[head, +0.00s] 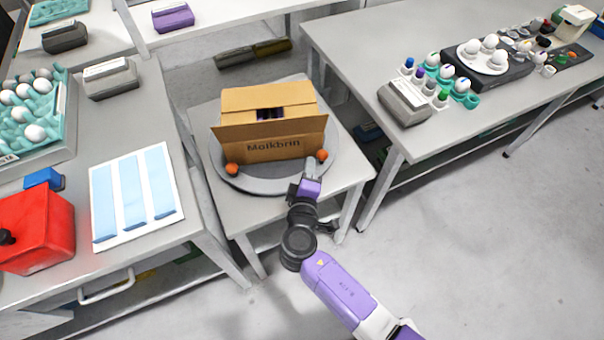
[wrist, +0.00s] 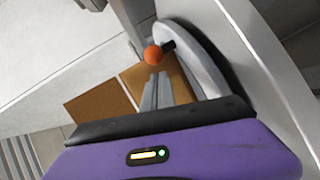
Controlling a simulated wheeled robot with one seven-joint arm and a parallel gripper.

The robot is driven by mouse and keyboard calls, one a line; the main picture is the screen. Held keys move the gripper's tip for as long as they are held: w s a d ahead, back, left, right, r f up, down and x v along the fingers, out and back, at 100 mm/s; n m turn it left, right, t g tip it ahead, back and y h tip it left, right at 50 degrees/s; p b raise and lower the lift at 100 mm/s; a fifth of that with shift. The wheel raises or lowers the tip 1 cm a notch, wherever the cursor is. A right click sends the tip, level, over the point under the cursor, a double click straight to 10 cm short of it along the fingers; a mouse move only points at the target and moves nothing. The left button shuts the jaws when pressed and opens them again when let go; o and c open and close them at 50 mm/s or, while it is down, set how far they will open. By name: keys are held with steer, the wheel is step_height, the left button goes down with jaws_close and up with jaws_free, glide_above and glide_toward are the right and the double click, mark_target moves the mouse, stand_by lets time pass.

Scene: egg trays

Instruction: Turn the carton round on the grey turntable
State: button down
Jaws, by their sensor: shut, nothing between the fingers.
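An open cardboard carton (head: 288,148) marked "Moikbrin" stands upright on the grey turntable (head: 262,186), its printed flap facing my side. Something dark purple shows inside it. Two orange knobs sit at the turntable's near edge, the left knob (head: 231,169) and the right knob (head: 322,155). My gripper (head: 311,164) is shut and empty, close to the right knob at the near rim. In the wrist view the shut fingers (wrist: 157,88) point toward an orange knob (wrist: 153,55) on a dark stem. I cannot tell whether they touch it. The carton (wrist: 160,85) shows behind them.
The turntable stands on a small grey table (head: 345,165). A left bench holds a sheet with blue strips (head: 180,200), a red box (head: 38,232) and an egg tray (head: 62,125). A right bench (head: 345,45) carries eggs and a plate. Open floor (head: 470,240) lies at right.

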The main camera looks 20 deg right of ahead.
mark_target(327, 154)
steer(key=shift+w+d+f, duration=0.1)
steer(key=shift+d+f, duration=0.05)
steer(key=shift+d, duration=0.25)
steer(key=shift+w+d+f, duration=0.1)
steer(key=shift+d, duration=0.3)
steer(key=d, duration=0.1)
steer(key=w+d+b, duration=0.1)
steer(key=d, duration=0.1)
steer(key=w+d, duration=0.1)
steer(key=shift+d+b, duration=0.3)
steer(key=shift+d, duration=0.05)
